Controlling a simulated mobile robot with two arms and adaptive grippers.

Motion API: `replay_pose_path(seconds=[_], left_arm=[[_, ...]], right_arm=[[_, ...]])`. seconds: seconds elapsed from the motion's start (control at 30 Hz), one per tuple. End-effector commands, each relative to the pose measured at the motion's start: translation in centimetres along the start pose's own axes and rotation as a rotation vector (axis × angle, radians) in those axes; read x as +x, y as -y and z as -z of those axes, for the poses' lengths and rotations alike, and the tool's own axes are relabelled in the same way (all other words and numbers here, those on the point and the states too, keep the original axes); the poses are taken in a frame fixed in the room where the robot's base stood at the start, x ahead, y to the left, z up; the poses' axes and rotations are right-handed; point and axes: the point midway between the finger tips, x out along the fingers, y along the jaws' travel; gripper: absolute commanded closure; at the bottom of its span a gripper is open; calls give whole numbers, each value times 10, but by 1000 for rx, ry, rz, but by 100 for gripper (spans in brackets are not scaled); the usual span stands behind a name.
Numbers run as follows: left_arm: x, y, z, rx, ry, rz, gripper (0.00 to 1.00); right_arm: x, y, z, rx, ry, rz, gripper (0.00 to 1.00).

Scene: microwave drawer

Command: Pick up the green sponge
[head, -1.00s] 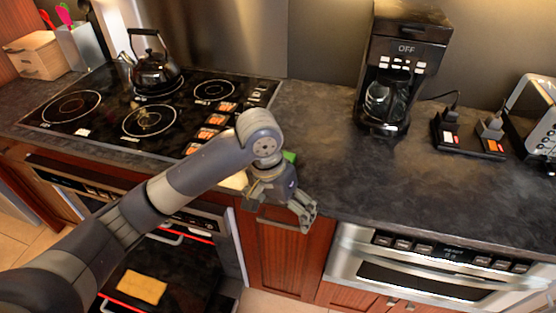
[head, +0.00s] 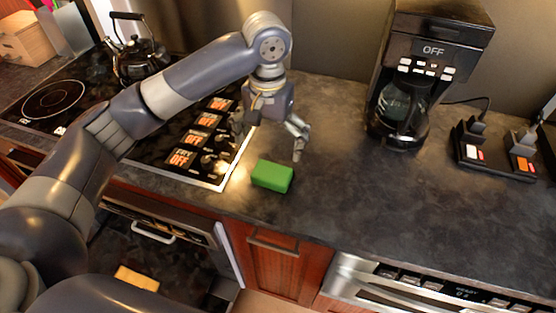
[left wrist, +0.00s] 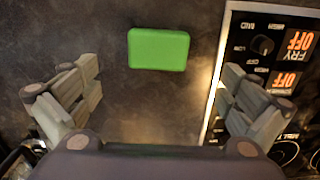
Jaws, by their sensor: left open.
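The green sponge (head: 272,177) lies flat on the dark countertop, just right of the stove's edge, in the head view. It also shows in the left wrist view (left wrist: 158,49), at the upper middle, between and beyond my open fingers. My left gripper (head: 268,138) is open and empty, above the counter and behind the sponge in the head view. Its two fingers show apart in the left wrist view (left wrist: 164,98), with bare counter between them. The sponge is not touched. My right gripper is not in view.
The cooktop (head: 160,158) with its control knobs borders the sponge on the left, and a black kettle (head: 138,62) stands on it. A coffee maker (head: 415,80) stands at the back right. The counter right of the sponge (head: 360,190) is clear.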

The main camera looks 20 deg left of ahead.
Motion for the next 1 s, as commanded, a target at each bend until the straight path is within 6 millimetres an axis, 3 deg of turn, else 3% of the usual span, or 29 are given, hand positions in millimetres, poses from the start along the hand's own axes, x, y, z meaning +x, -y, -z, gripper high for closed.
replay_pose_path(seconds=[0.17, 0.47, 0.57, 0.8, 1.0], left_arm=[[26, 0, -1, -1, 6, 1, 0], [56, 0, 0, -1, 4, 1, 0], [67, -1, 2, 0, 4, 2, 0], [101, -2, 5, 0, 4, 2, 0], [107, -2, 5, 1, 1, 1, 0]], right_arm=[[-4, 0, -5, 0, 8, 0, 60], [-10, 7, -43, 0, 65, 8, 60], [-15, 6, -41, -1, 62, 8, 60], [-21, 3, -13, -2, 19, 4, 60], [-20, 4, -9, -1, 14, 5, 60]])
